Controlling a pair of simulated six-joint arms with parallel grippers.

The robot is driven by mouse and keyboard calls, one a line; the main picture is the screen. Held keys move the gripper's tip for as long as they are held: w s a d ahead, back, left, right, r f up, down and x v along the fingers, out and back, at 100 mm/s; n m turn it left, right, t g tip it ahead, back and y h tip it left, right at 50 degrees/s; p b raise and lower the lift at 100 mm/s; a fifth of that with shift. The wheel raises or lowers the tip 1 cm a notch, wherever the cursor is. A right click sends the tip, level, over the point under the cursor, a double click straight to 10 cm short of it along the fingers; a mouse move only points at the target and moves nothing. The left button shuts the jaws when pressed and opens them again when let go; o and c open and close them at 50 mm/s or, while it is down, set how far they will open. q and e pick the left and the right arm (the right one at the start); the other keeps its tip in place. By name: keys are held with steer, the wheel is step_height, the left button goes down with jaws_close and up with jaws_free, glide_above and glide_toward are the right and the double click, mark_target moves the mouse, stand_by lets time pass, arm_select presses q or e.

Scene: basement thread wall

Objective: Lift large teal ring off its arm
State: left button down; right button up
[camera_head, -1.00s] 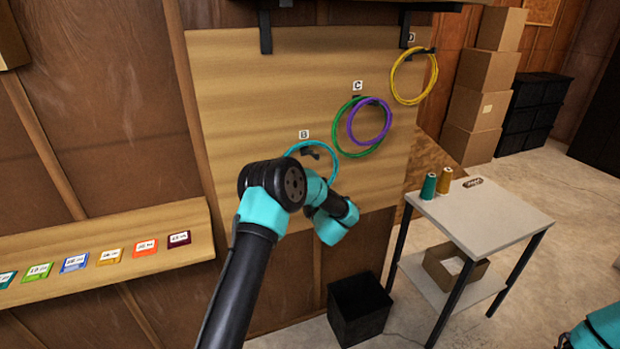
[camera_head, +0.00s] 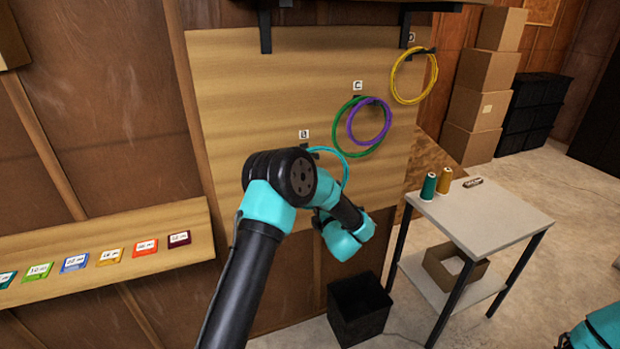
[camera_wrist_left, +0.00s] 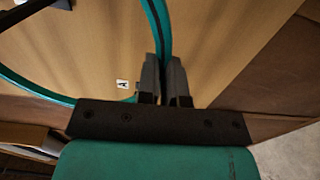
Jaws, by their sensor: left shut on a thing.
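The large teal ring (camera_head: 346,168) shows as a thin arc below label B on the board in the head view, mostly hidden by my left arm. In the left wrist view the ring (camera_wrist_left: 157,22) runs down between the fingers of my left gripper (camera_wrist_left: 164,65), which is shut on it. Another stretch of teal curves at the left of that view. A black arm (camera_wrist_left: 28,10) juts in at the top left corner there; whether the ring still hangs on it I cannot tell. My right gripper is out of view.
A green ring (camera_head: 337,137) and a purple ring (camera_head: 352,133) hang at C, right of the teal ring. A yellow ring (camera_head: 397,95) hangs at D. A black bin (camera_head: 358,308) and a small table (camera_head: 490,215) with thread cones stand below right.

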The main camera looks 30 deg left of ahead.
arm_select(q)
steer(key=r+v, duration=0.1)
steer(key=v, duration=0.5)
steer(key=shift+s+d, duration=0.2)
steer(key=shift+s, duration=0.05)
